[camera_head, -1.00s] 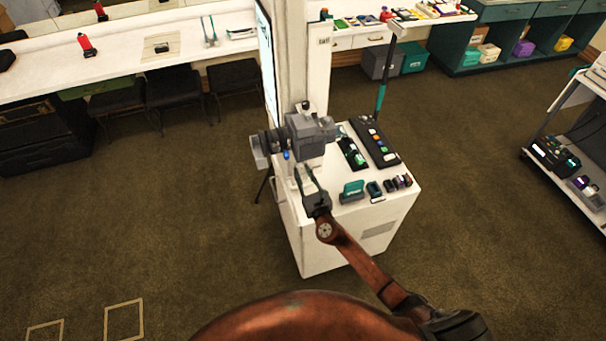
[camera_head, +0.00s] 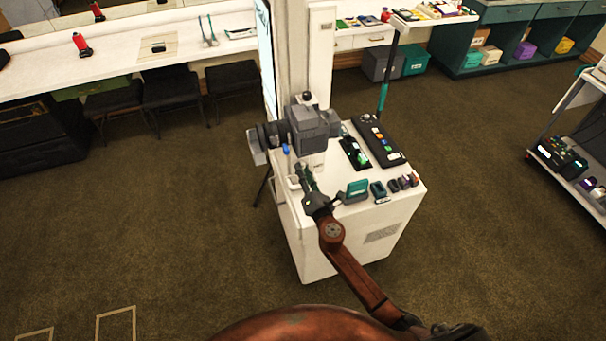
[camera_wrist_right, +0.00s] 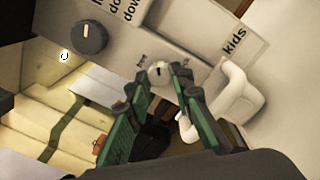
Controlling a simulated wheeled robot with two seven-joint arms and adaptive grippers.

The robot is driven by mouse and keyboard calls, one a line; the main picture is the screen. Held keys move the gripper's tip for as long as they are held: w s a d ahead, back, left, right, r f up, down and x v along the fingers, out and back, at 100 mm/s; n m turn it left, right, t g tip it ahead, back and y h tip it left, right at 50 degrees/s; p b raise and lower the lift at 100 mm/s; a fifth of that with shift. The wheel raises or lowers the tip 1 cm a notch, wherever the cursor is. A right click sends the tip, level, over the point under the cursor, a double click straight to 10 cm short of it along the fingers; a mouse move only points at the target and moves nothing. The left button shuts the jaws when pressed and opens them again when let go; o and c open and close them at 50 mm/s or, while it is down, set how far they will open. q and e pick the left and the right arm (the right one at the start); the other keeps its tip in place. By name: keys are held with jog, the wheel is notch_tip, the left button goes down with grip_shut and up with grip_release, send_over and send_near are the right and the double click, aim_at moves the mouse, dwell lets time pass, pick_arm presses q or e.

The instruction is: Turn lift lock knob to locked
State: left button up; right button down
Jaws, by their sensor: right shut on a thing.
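The lift lock knob (camera_wrist_right: 158,71), small and pale with a dark pointer mark, sits on the lower edge of a light panel (camera_wrist_right: 190,35) in the right wrist view. The pointer stands roughly upright in that picture, between two small labels too blurred to read surely. My right gripper (camera_wrist_right: 160,76) has its green-padded fingers on either side of the knob, shut on it. In the head view, my right gripper (camera_head: 308,182) is at the near left corner of the white cabinet (camera_head: 325,235), below the grey camera; the knob is hidden there. My left gripper is out of view.
A larger dark knob (camera_wrist_right: 88,37) is on the same panel, and a white hook-like part (camera_wrist_right: 240,95) is close right of the fingers. The grey camera (camera_head: 310,128) overhangs the gripper. A teal item (camera_head: 356,190) and control boxes stand on the cabinet top.

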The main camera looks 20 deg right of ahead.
jog(key=m+b, duration=0.1)
jog(key=m, duration=0.2)
jog(key=shift+f+m, duration=0.1)
jog(key=shift+m, duration=0.3)
jog(key=shift+m+b, duration=0.5)
jog(key=shift+m, duration=1.3)
jog(key=c, duration=1.7)
grip_release()
jog(key=s, duration=1.2)
jog(key=shift+d, duration=0.15)
